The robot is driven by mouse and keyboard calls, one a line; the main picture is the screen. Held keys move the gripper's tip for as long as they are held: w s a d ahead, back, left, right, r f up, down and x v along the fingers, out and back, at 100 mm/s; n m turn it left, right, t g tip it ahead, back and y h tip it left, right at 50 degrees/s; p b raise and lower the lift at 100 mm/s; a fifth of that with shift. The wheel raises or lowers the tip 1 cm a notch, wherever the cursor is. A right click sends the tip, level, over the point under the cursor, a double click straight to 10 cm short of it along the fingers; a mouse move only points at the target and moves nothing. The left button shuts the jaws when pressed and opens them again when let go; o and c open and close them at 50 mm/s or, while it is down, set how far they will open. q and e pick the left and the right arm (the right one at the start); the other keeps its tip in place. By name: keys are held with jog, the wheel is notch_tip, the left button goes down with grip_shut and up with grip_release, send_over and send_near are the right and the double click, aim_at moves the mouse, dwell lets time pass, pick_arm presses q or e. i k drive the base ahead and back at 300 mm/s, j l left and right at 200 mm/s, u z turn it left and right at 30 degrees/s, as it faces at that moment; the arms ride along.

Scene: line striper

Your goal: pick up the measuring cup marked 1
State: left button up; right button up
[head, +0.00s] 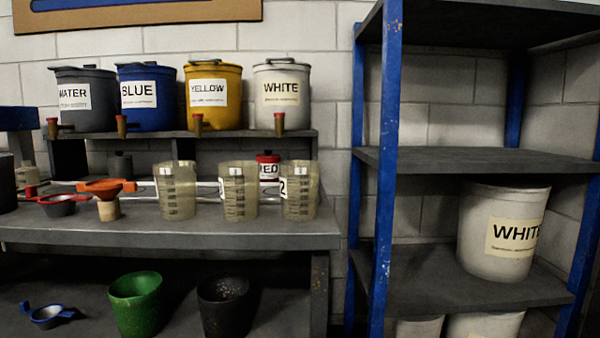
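Three clear, graduated measuring cups stand upright in a row on the grey bench (270,238). The left cup (178,200) has a white label at its upper left edge, too small to read. The middle cup (238,198) has a label on its left side that I cannot read clearly. The right cup (301,200) has a label that looks like a 2. I cannot tell for sure which cup is marked 1. Neither of my grippers is in view.
Water (84,100), blue (150,98), yellow (212,95) and white (281,93) tapped containers stand on a raised shelf behind the cups. An orange funnel (107,187) is left of them. A blue-post rack (385,170) stands at right.

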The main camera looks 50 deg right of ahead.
aim_at(175, 181)
jog(key=z, duration=0.25)
jog(key=i+j+z, duration=0.2)
jog(key=z, duration=0.3)
jog(key=i+j+z, duration=0.1)
jog(key=j+z, duration=0.35)
